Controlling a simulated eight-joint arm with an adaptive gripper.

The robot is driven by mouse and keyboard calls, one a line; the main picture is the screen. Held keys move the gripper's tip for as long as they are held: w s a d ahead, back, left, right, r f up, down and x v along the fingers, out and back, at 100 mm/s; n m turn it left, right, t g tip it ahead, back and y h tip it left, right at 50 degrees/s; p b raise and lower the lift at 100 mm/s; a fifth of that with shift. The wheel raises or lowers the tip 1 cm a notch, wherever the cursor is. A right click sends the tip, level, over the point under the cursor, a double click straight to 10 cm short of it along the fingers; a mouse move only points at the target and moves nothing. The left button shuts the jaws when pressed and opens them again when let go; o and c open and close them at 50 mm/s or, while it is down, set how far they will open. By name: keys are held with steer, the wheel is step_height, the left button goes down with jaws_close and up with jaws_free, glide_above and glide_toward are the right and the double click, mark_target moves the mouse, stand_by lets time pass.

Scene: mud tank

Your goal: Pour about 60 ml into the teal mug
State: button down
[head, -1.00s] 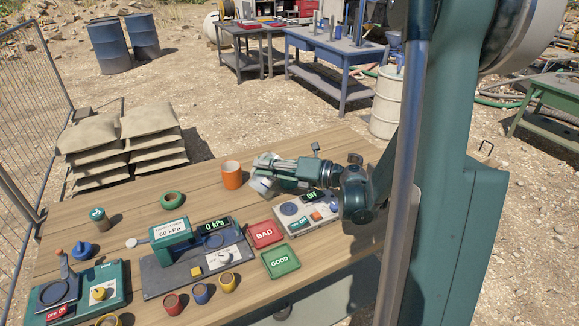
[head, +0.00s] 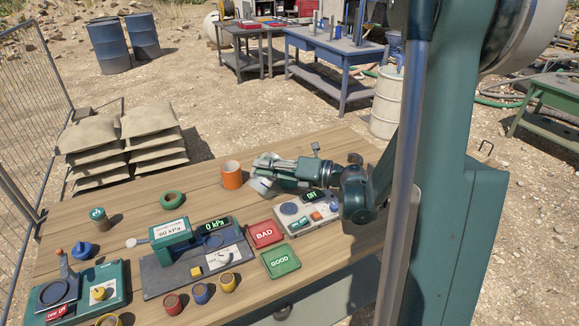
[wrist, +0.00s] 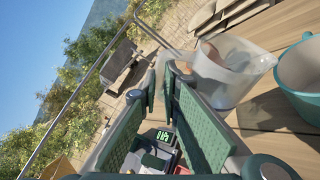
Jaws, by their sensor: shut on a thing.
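A clear, pale jug (wrist: 228,72) is right of my fingertips in the wrist view, its spout side towards the teal mug (wrist: 302,72). The mug is partly cut off by the right edge. My gripper (wrist: 168,82) is shut on the jug, apparently at its handle; the grip itself is mostly hidden by the fingers. In the head view my gripper (head: 268,172) is above the back of the table, with the pale jug (head: 261,187) tilted below it. The teal mug is not clearly visible there. I cannot tell the liquid level.
An orange mug (head: 232,175) stands just left of my gripper. A scale-like device reading OFF (head: 292,222), red BAD tray (head: 265,234) and green GOOD tray (head: 281,261) lie in front. A press (head: 185,250) and small cups are further left.

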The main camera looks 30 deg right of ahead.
mark_target(253, 178)
steer(key=shift+a+f, duration=0.1)
steer(key=shift+f, duration=0.05)
steer(key=shift+s+a+f+n+h+p, duration=0.1)
steer(key=shift+a+f+n+h+p, duration=0.25)
steer(key=shift+f+n, duration=0.3)
steer(key=shift+s+a+f+n+g+h+b, duration=0.15)
steer(key=shift+a+f+n+h+b, duration=0.1)
steer(key=shift+f+n, duration=0.25)
steer(key=shift+s+a+f+n+g+h+b, duration=0.15)
steer(key=shift+a+f+n+b, duration=0.1)
steer(key=shift+f, duration=0.3)
steer(key=shift+s+a+f+n+h, duration=0.1)
steer(key=shift+a+n+h, duration=0.15)
steer(key=shift+a+n, duration=0.3)
steer(key=shift+s+a+f+n+h+b, duration=0.3)
steer(key=shift+a+f+n+h, duration=0.45)
steer(key=shift+a+f+n, duration=0.25)
steer(key=shift+s+a+f+n+h+b, duration=0.15)
steer(key=shift+s+a+f+n+h, duration=0.15)
steer(key=shift+a+f+n+h, duration=0.65)
steer(key=shift+d+f, duration=0.1)
steer(key=shift+f, duration=0.05)
